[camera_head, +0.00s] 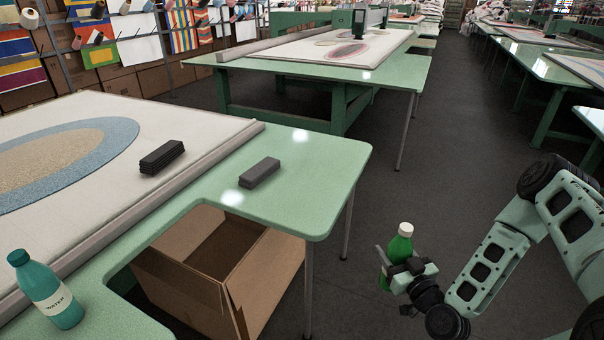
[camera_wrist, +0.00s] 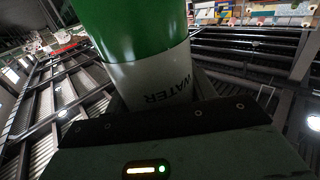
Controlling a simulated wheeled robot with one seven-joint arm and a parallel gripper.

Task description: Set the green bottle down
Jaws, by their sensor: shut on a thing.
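The green bottle (camera_head: 401,245) has a white cap and stands roughly upright in my gripper (camera_head: 393,276), to the right of the near green table (camera_head: 318,190) and over the dark floor. My gripper is shut on it. In the wrist view the green bottle (camera_wrist: 140,30) fills the upper middle, with its white label reading "WATER" close to the gripper body. The fingertips are mostly hidden by the bottle and the wrist.
A teal bottle (camera_head: 46,290) stands at the table's left front. Dark blocks (camera_head: 162,157) and a grey block (camera_head: 259,173) lie on the table and its tufting frame. An open cardboard box (camera_head: 252,283) sits below. The table's right corner is clear.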

